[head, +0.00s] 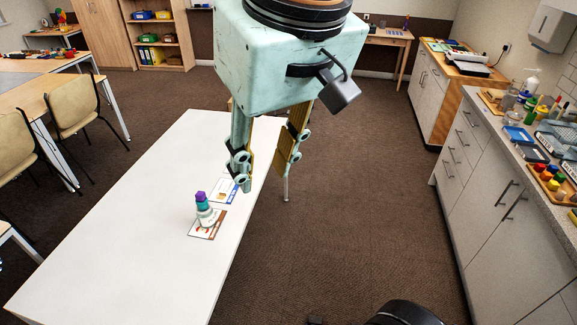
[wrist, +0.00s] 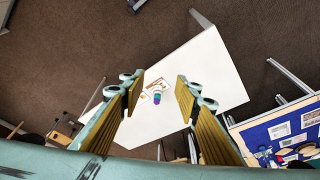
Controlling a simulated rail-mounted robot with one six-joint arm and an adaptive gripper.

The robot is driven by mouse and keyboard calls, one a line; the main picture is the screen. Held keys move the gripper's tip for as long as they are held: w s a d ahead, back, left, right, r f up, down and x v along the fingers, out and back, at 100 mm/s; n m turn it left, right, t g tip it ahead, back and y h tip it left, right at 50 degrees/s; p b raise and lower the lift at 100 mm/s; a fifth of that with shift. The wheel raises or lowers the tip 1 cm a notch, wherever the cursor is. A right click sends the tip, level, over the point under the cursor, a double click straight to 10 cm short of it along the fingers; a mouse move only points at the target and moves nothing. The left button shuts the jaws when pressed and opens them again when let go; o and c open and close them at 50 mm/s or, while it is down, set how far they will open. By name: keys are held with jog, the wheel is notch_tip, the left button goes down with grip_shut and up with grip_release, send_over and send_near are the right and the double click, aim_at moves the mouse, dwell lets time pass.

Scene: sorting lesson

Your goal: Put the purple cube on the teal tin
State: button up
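The purple cube (head: 200,196) sits at the top of a small stack on the white table. Directly beneath it is a teal piece (head: 203,206), seemingly the teal tin, with the cube appearing to rest on it. A whitish round piece (head: 207,217) is at the bottom, on a printed card (head: 214,229). My gripper (head: 263,178) is open and empty, up and to the right of the stack and apart from it. In the wrist view the purple cube (wrist: 157,101) and teal piece (wrist: 157,94) show between the open fingers, some distance off.
A second card (head: 222,191) lies behind the stack. The white table (head: 130,235) is otherwise largely bare. Chairs (head: 72,108) stand on the left. A counter (head: 520,150) with bottles and coloured blocks runs along the right, with open carpet between.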

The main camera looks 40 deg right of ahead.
jog(key=shift+n, duration=0.4)
jog(key=s, duration=0.1)
jog(key=s+f, duration=0.1)
jog(key=s, duration=0.3)
jog(key=shift+s+a+f, duration=0.1)
jog(key=shift+s+f, duration=0.05)
jog(key=shift+f, duration=0.1)
jog(key=shift+f+b, duration=1.65)
jog(key=shift+b, duration=0.15)
